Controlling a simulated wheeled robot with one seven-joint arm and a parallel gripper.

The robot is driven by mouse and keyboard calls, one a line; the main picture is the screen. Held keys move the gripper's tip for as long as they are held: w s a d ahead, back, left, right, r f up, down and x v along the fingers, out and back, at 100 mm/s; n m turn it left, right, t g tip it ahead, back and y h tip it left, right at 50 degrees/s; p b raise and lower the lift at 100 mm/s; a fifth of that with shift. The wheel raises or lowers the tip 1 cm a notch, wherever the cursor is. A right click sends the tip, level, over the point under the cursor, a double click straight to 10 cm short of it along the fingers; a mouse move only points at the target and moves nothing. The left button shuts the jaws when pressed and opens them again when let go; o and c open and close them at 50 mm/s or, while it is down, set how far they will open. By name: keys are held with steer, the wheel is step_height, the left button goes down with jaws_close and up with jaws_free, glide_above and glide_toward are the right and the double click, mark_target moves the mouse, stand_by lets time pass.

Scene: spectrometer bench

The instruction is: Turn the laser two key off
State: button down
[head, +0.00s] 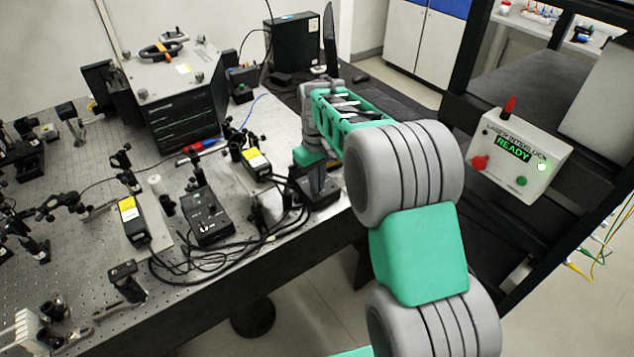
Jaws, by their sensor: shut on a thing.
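My green and grey arm reaches over the bench, and my gripper (316,183) points down onto a black control box (325,199) near the bench's right edge. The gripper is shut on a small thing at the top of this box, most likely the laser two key. The key itself is hidden by the fingers, so its angle cannot be told. A second black control box (207,216) with small knobs stands farther left, apart from my gripper.
Black cables (215,262) loop between the boxes. Two laser heads with yellow labels (133,220) (256,161) stand on the perforated bench (75,270). A white interlock box (520,155) showing READY is at the right, with a green light lit.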

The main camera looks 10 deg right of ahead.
steer(key=c, duration=1.6)
jaws_free()
steer(key=shift+r, duration=0.15)
step_height(320, 180, up, 8)
steer(key=shift+f+b, duration=0.25)
steer(key=shift+b, duration=0.35)
